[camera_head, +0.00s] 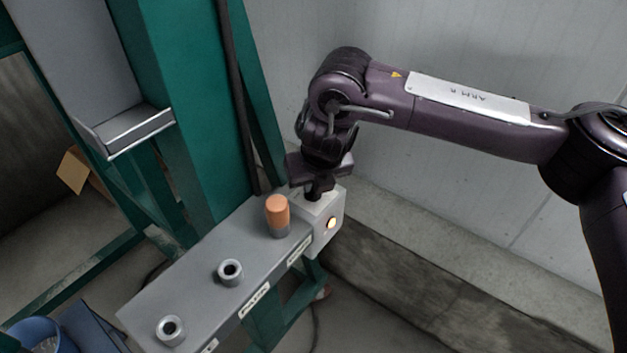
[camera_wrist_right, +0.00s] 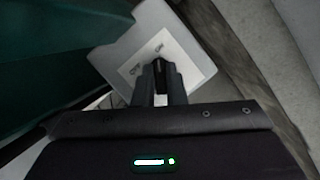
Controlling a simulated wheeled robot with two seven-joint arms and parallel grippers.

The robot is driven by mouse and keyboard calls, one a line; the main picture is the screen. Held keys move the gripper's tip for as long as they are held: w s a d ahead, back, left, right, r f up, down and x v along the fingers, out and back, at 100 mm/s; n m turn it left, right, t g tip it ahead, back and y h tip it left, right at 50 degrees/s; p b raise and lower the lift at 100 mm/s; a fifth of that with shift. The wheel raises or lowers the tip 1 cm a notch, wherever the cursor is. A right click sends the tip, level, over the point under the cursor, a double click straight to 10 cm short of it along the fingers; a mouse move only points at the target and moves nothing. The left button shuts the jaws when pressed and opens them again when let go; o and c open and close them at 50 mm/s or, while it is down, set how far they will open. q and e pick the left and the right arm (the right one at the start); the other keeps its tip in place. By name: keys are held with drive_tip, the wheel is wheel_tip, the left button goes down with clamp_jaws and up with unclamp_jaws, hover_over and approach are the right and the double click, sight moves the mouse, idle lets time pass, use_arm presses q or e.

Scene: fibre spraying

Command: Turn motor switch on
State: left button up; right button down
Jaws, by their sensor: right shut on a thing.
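The motor switch box (camera_head: 328,215) is a pale grey box at the far right end of the grey shelf, with a lit yellowish lamp (camera_head: 331,223) on its front face. My right gripper (camera_head: 317,192) reaches down onto the top of the box. In the right wrist view the right gripper (camera_wrist_right: 160,82) is shut on the black switch knob (camera_wrist_right: 160,70), in front of a white label plate (camera_wrist_right: 146,62) marked with ON and OFF. The knob is mostly hidden between the fingers. My left gripper is not in view.
The grey shelf (camera_head: 205,268) carries an orange-topped cylinder (camera_head: 277,212) close to the box, and two empty metal sockets (camera_head: 230,271) (camera_head: 171,329). A green frame (camera_head: 185,110) rises behind on the left. A pale wall (camera_head: 450,45) stands behind my right arm.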

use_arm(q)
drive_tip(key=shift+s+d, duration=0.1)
use_arm(e)
drive_tip(key=c, duration=1.5)
unclamp_jaws()
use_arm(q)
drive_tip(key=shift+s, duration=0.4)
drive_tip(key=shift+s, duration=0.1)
use_arm(e)
drive_tip(key=v, duration=0.7)
drive_tip(key=shift+s+r, duration=0.15)
drive_tip(key=shift+r, duration=0.2)
